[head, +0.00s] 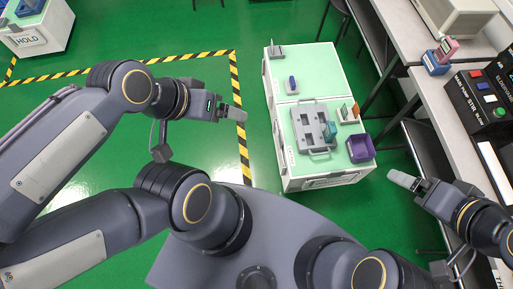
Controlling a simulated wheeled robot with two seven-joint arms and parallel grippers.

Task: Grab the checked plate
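A grey slotted fixture (307,126) with wire handles lies on the pale green top of a white cart (311,82). A teal device (330,131) sits at its right side. A small holder with orange and white upright pieces (348,111) stands to the right of it. Which piece is the checked plate I cannot tell at this size. My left gripper (235,113) is over the floor left of the cart, apart from it. My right gripper (403,180) is right of the cart's near corner, apart from the purple bin.
A purple bin (360,148) sits at the cart's near right corner. A blue device (292,85) and a small grey stand (276,51) are farther back. A workbench (420,62) with a black test box (486,97) runs along the right. A HOLD cart (38,33) stands far left.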

